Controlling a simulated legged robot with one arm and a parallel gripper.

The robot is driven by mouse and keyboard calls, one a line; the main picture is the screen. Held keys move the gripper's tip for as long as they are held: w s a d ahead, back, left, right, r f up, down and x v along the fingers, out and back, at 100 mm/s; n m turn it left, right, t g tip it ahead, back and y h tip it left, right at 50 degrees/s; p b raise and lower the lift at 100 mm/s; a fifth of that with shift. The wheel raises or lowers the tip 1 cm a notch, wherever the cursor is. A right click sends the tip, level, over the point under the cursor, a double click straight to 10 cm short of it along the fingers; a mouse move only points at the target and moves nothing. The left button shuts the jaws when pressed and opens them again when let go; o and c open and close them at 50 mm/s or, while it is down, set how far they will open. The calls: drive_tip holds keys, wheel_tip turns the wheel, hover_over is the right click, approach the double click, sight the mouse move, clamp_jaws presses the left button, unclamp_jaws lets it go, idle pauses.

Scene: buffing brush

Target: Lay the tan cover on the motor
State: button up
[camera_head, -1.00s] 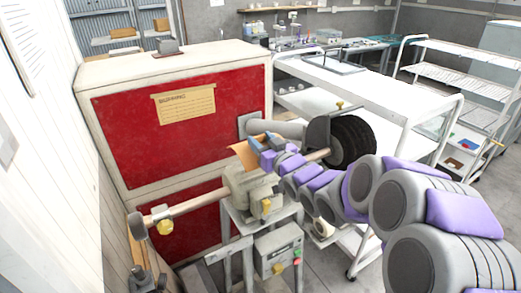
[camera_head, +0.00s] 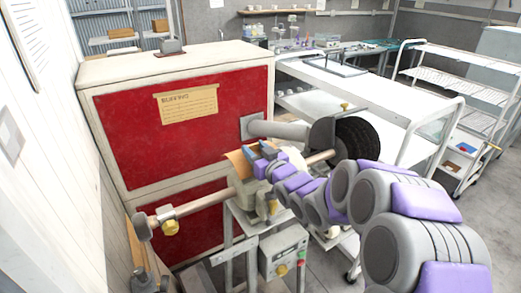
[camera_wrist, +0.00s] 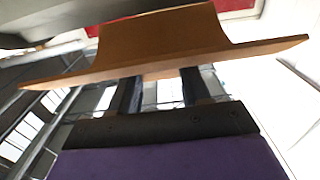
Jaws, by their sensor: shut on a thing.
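The tan cover (camera_head: 238,161) is in my gripper (camera_head: 262,150), right at the motor. In the wrist view the cover (camera_wrist: 165,45) fills the upper middle, a curved piece with a flat flange, and the fingers (camera_wrist: 160,92) are shut on it from below in the picture. The motor (camera_head: 250,196) is a beige machine on a grey stand, with a shaft out to both sides. The cover appears over or just beside the motor's top left. My gripper and arm hide part of the motor, and I cannot tell whether the cover touches it.
A dark round brush wheel (camera_head: 354,142) is on the shaft's right end, beside a duct (camera_head: 280,130). A red-panelled cabinet (camera_head: 135,145) stands close behind the motor. A control box (camera_head: 284,254) hangs below. A white cart (camera_head: 375,95) stands at the right.

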drive_tip(key=shift+s+a+f, duration=0.1)
drive_tip(key=shift+a+f, duration=0.1)
drive_tip(key=shift+f, duration=0.25)
drive_tip(key=shift+d+f, duration=0.35)
drive_tip(key=shift+d, duration=0.25)
drive_tip(key=o, duration=0.9)
drive_tip(key=shift+d+f, duration=0.15)
drive_tip(key=shift+d, duration=0.3)
drive_tip(key=shift+o, duration=1)
drive_tip(key=shift+f, duration=0.1)
drive_tip(key=shift+s+a, duration=0.25)
drive_tip(key=shift+a, duration=0.15)
drive_tip(key=shift+a+r, duration=0.15)
drive_tip(key=shift+r, duration=0.3)
drive_tip(key=s+d+f+m+g+h, duration=0.25)
drive_tip(key=s+d+h, duration=0.25)
drive_tip(key=s+d, duration=0.5)
drive_tip(key=s+d+f+m+g+h, duration=0.1)
drive_tip(key=s+d+f+g+h, duration=0.35)
drive_tip(key=s+d, duration=0.55)
drive_tip(key=s+m+g, duration=0.3)
drive_tip(key=s+g, duration=0.6)
drive_tip(key=s, duration=2)
drive_tip(key=shift+s+a+r+g+p, duration=0.15)
drive_tip(key=shift+s+r+g+p, duration=0.05)
drive_tip(key=shift+r+g+p, duration=0.2)
